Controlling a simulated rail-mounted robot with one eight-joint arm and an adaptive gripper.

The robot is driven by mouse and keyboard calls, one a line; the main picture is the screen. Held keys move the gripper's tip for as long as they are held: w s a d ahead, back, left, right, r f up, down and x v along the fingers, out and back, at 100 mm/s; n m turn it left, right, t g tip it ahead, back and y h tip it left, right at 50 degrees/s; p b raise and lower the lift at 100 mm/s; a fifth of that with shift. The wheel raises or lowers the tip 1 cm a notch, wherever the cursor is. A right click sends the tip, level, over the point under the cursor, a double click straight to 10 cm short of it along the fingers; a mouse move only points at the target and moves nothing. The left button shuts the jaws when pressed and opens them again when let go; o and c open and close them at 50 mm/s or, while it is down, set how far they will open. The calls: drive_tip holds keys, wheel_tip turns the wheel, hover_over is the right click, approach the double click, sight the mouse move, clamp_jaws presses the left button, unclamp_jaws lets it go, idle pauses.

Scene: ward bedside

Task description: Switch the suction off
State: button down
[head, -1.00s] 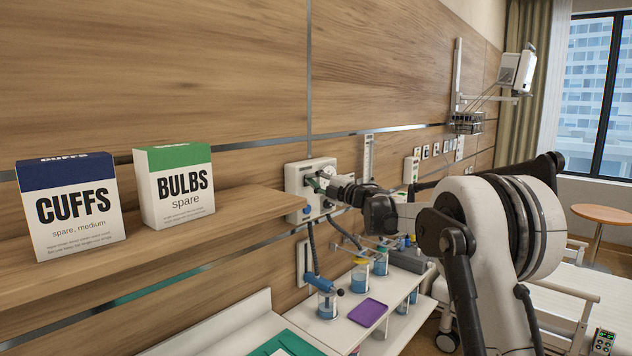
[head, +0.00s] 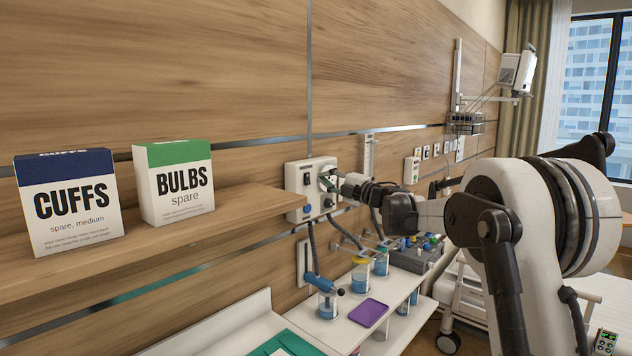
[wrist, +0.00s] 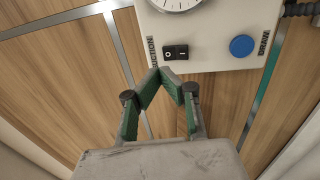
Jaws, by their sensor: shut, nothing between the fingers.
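The white suction unit (head: 295,181) is fixed to the wood wall. In the wrist view its lower face (wrist: 215,50) fills the top, with part of a round gauge (wrist: 178,3). A black rocker switch (wrist: 176,52) with white marks sits beside the word SUCTION; I cannot tell which side is pressed. A blue round button (wrist: 241,46) sits beside the word DRAW. My gripper (head: 327,182) is in front of the unit in the head view. In the wrist view its green-padded fingers (wrist: 166,73) are shut and empty, tips appearing just below the switch; contact cannot be told.
Below the unit, hoses and jars (head: 327,303) stand on a white surface with a purple tray (head: 369,312). A grey pole-mounted basket (head: 466,123) is farther right.

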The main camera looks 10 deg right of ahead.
drive_tip(key=r+v, duration=0.2)
drive_tip(key=v, duration=0.6)
drive_tip(key=shift+b, duration=0.4)
drive_tip(key=shift+s+d, duration=0.1)
